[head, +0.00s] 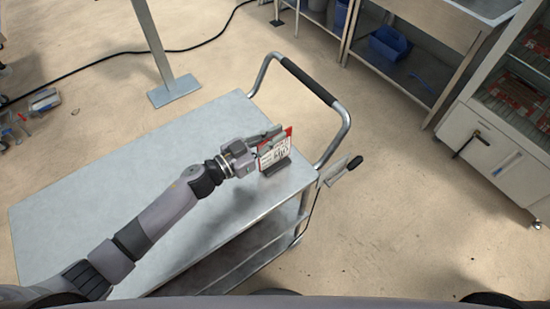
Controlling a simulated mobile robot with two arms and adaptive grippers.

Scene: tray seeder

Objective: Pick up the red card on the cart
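The red card (274,153), with a red edge and a white printed face, stands upright at the right end of the cart top (120,165). A small dark holder or block (277,168) is at its foot. My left gripper (268,141) reaches in from the left and is right at the card, with a finger along its upper edge. The card hides part of the gripper, so I cannot tell whether the fingers are closed on it. My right gripper is not in view.
The cart's push handle (310,82) rises just beyond the card, and a handled tool (343,171) hangs at the cart's right side. The rest of the cart top is bare. A metal post (160,50) stands behind. A shelf with blue bins (390,42) and a cabinet (490,140) are right.

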